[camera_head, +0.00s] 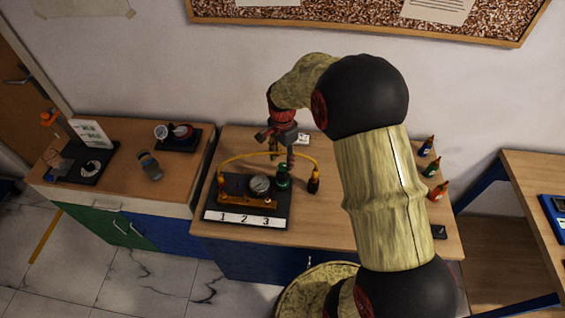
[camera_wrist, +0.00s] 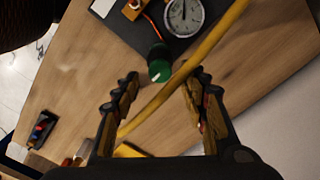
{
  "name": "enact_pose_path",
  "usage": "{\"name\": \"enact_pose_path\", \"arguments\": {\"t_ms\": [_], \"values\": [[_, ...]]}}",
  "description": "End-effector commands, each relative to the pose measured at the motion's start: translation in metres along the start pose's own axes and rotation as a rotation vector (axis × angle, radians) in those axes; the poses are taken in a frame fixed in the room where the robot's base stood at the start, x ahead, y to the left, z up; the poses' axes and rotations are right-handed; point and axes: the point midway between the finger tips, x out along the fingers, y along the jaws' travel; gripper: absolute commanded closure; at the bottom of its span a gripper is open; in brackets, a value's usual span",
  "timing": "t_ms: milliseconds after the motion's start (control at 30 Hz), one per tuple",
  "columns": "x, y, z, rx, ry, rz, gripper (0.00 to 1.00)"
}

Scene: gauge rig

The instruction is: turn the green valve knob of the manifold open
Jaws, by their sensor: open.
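The manifold sits on a black base (camera_head: 283,215) with a strip marked 1 2 3 on the middle bench. Its green valve knob (camera_head: 283,171) stands at the right, beside a round gauge (camera_head: 260,184). In the wrist view the green knob (camera_wrist: 160,70), with a pale mark on its end, lies just beyond the fingertips, near the gauge (camera_wrist: 185,16). My gripper (camera_head: 282,162) points down above and behind the manifold. In the wrist view my gripper (camera_wrist: 165,76) is open and empty. The knob appears between the finger lines, apart from both.
A yellow hose (camera_head: 248,155) arches over the manifold and crosses diagonally in front of my fingers in the wrist view (camera_wrist: 212,42). Several small bottles (camera_head: 431,167) line the bench's right side.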

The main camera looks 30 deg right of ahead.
Motion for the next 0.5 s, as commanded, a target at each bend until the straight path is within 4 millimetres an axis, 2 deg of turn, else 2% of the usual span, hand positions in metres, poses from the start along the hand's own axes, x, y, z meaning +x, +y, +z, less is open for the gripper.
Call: {"name": "enact_pose_path", "arguments": {"t_ms": [33,200,500], "values": [[0.008,0.000,0.000,0.000,-0.001,0.001,0.56],[0.023,0.000,0.000,-0.001,0.000,0.000,0.56],[0.027,0.000,0.000,-0.001,0.001,-0.002,0.56]]}}
